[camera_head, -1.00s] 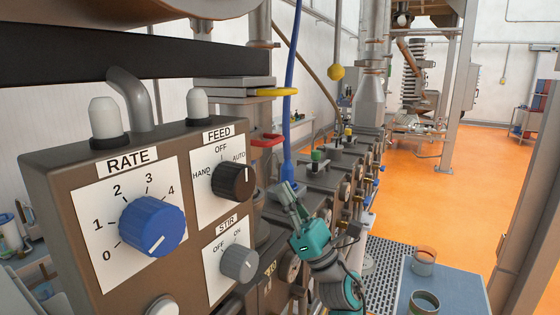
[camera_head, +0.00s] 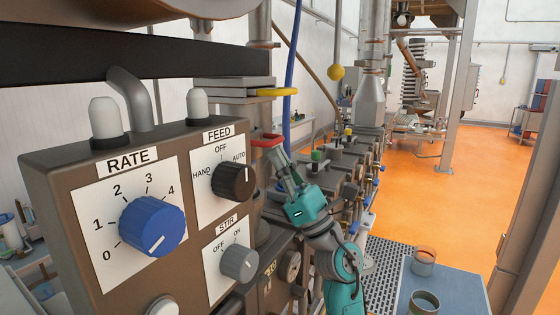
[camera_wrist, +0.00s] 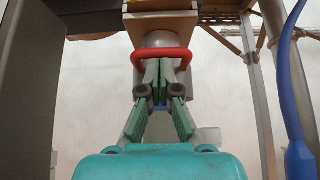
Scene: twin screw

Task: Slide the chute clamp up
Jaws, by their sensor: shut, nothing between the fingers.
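A red U-shaped handle (camera_head: 266,141) sits on the grey vertical chute behind the control panel; I take it to be the chute clamp. In the wrist view the red handle (camera_wrist: 162,53) bends across the front of the grey pipe. My gripper (camera_head: 272,156) reaches up from below right, with its fingertips at the handle's underside. In the wrist view my gripper (camera_wrist: 162,73) has its fingers drawn together, tips just below the red bar and between its bent ends. It holds nothing. Whether the tips touch the bar cannot be told.
A yellow handle (camera_head: 277,92) sits higher on the same chute. The control panel (camera_head: 70,180) with RATE, FEED and STIR knobs stands close on the left. A blue hose (camera_wrist: 290,85) hangs to the right. A blue table (camera_head: 455,289) with cups is at lower right.

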